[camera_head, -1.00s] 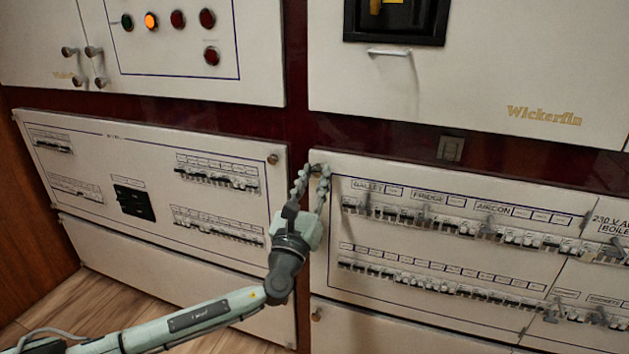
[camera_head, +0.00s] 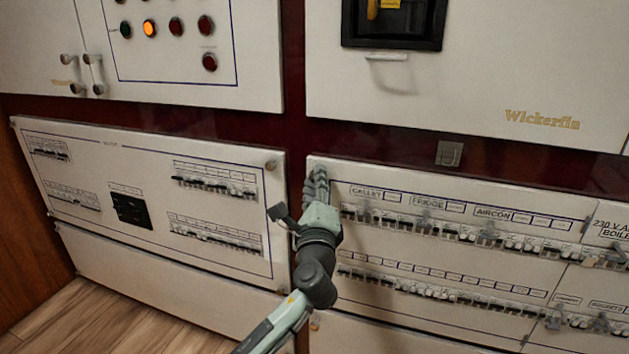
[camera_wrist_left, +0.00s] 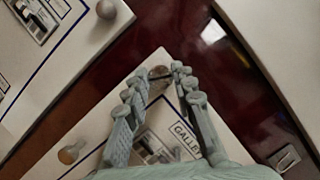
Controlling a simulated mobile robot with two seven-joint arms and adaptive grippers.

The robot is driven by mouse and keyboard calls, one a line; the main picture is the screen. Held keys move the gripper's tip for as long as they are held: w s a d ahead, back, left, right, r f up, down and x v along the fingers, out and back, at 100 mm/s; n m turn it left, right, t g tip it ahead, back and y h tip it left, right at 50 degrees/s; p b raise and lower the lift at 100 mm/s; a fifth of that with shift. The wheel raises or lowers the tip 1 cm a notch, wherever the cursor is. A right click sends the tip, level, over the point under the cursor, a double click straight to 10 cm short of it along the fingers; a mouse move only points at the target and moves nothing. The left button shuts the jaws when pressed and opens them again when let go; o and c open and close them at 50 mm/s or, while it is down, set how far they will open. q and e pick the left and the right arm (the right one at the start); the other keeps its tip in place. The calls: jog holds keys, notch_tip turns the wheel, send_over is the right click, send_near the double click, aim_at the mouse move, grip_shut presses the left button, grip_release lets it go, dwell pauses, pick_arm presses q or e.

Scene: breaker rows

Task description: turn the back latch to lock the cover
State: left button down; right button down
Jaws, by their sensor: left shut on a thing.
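The cover (camera_head: 390,292) is the cream right-hand breaker panel, marked GALLEY, FRIDGE and AIRCON. My left gripper (camera_head: 318,172) is at its upper left corner. In the left wrist view the fingers (camera_wrist_left: 167,72) come together around the small back latch (camera_wrist_left: 158,73) at that corner. They are shut on it, and only a little of the latch shows between the tips. In the head view the fingers hide the latch, so its angle cannot be told. My right gripper is in neither view.
The left breaker panel (camera_head: 150,165) has a round latch (camera_head: 271,165) near its upper right corner, close to my left gripper. Another latch (camera_wrist_left: 70,153) shows in the wrist view. A cabinet (camera_head: 480,90) with a white handle (camera_head: 388,57) is above. Dark red frame separates the panels.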

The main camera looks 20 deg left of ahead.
pick_arm(q)
jog(key=shift+r+n+g+p, duration=0.1)
jog(key=shift+n+g+p, duration=0.65)
jog(key=shift+n, duration=0.75)
jog(key=shift+r+n+g+p, duration=0.1)
jog(key=shift+n+g+p, duration=0.35)
jog(key=shift+n+p, duration=0.8)
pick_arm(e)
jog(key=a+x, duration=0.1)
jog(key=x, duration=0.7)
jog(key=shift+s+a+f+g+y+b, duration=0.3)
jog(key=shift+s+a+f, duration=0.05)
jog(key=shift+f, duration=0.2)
pick_arm(q)
jog(key=shift+n, duration=0.25)
jog(key=c, duration=1.3)
grip_release()
jog(key=shift+o, duration=0.2)
jog(key=shift+s+d, duration=0.1)
jog(key=v, duration=1.1)
jog(key=shift+s, duration=0.4)
jog(key=shift+d+f, duration=0.1)
jog(key=shift+d, duration=0.05)
